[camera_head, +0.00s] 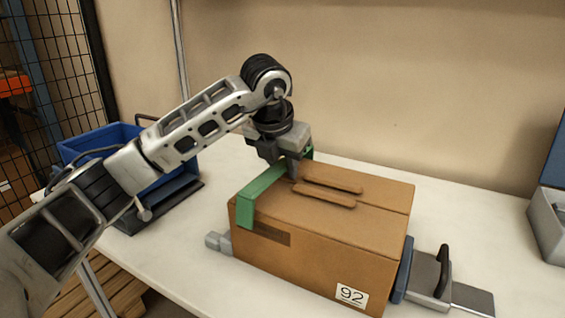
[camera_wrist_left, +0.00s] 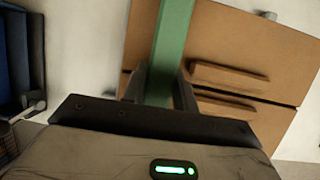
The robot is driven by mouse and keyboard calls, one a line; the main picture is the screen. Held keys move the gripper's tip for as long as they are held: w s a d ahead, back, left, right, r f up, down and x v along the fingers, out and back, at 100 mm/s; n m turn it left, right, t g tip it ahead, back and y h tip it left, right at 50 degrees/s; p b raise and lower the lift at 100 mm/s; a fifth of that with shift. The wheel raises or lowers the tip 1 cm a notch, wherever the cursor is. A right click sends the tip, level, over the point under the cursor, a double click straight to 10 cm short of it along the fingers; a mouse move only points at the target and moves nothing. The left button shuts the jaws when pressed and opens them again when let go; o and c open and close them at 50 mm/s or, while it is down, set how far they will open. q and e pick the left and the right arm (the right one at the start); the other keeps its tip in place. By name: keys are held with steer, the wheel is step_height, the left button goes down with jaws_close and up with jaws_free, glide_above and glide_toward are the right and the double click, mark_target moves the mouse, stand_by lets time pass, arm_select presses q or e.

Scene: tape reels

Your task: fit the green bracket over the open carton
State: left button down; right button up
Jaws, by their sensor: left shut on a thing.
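The brown carton (camera_head: 315,248) stands on the white table in the head view. A label reading 92 is on its near face, and two raised brown strips lie on its top. The green bracket (camera_head: 262,187) spans the carton's top near its left end, with one leg down over the near face and the other showing at the back. My left gripper (camera_head: 288,172) is above the carton, shut on the bracket's middle. In the left wrist view the bracket (camera_wrist_left: 172,38) runs between the fingers across the carton (camera_wrist_left: 238,42). Whether the bracket rests fully on the top is hard to tell.
A grey clamp (camera_head: 432,275) with a blue pad meets the carton's right end; a grey block (camera_head: 219,243) is at its left. A blue bin (camera_head: 105,140) stands at left behind my arm. A grey container (camera_head: 546,222) is at the right edge. The table behind the carton is clear.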

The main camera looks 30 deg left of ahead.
arm_select(q)
steer(key=c, duration=1)
jaws_free()
steer(key=shift+r, duration=0.15)
steer(key=shift+s+r, duration=0.1)
steer(key=shift+r, duration=0.2)
steer(key=v, duration=1.5)
steer(key=shift+a+p, duration=0.1)
steer(key=shift+p, duration=0.2)
